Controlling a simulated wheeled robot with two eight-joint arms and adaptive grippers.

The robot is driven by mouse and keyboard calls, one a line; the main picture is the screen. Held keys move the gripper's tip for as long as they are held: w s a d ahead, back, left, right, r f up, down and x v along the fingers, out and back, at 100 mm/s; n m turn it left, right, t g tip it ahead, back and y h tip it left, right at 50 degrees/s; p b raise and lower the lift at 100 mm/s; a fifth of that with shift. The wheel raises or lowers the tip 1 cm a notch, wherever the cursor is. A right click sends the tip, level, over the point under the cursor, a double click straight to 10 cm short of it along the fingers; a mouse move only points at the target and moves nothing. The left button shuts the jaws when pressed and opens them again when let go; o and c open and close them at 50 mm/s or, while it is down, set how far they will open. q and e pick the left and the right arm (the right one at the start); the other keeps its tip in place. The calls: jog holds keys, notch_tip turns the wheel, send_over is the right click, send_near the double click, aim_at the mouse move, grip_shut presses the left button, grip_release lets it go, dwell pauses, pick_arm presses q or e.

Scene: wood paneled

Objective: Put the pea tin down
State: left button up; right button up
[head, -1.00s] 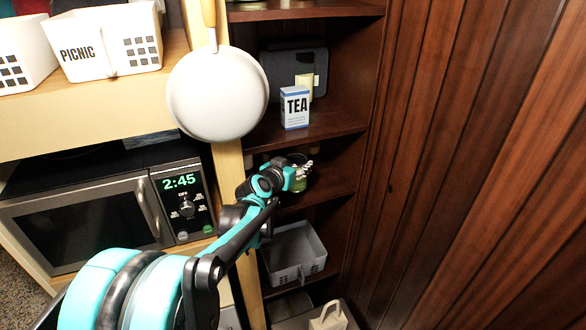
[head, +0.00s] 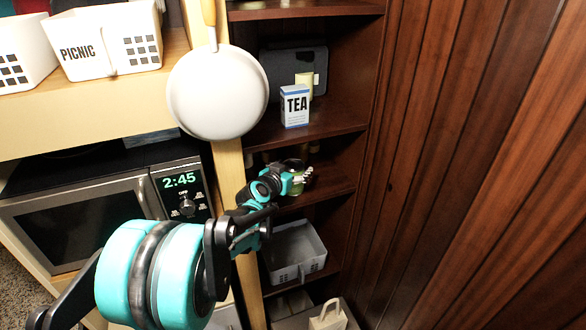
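The pea tin (head: 298,188) is a small green tin with a dark top, in the middle compartment of the dark wooden shelf unit. My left gripper (head: 304,175) reaches in from the left, with its pale fingers at the tin. It appears shut on the tin, though the wrist and fingers hide much of it. The tin is upright or nearly so, low over the shelf board (head: 325,187). I cannot tell whether its base touches the board. My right gripper is not in view.
A grey basket (head: 296,252) sits one shelf below. A white pan (head: 217,93) hangs on the post at left, above a microwave (head: 90,215). Board right of the tin is clear.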

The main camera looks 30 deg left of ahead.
pick_arm(q)
jog(key=shift+r, duration=0.15)
jog(key=shift+s, duration=0.3)
jog(key=v, duration=0.7)
jog(key=s+d+f+m+g+h, duration=0.1)
jog(key=s+d+f+g, duration=0.1)
jog(key=s+d, duration=0.35)
jog(key=s+d+f+m+g+h, duration=0.1)
jog(key=s+d+g+h, duration=0.15)
jog(key=d, duration=0.65)
jog(key=s+d+f+g+y, duration=0.1)
jog(key=s+d+f, duration=0.1)
jog(key=s, duration=0.6)
jog(key=s+d+f+n+g+y, duration=0.1)
jog(key=s+d+f+g, duration=0.1)
jog(key=s+f, duration=0.2)
jog(key=s, duration=0.3)
jog(key=shift+s+d+f, duration=0.3)
jog(key=shift+s+f, duration=0.1)
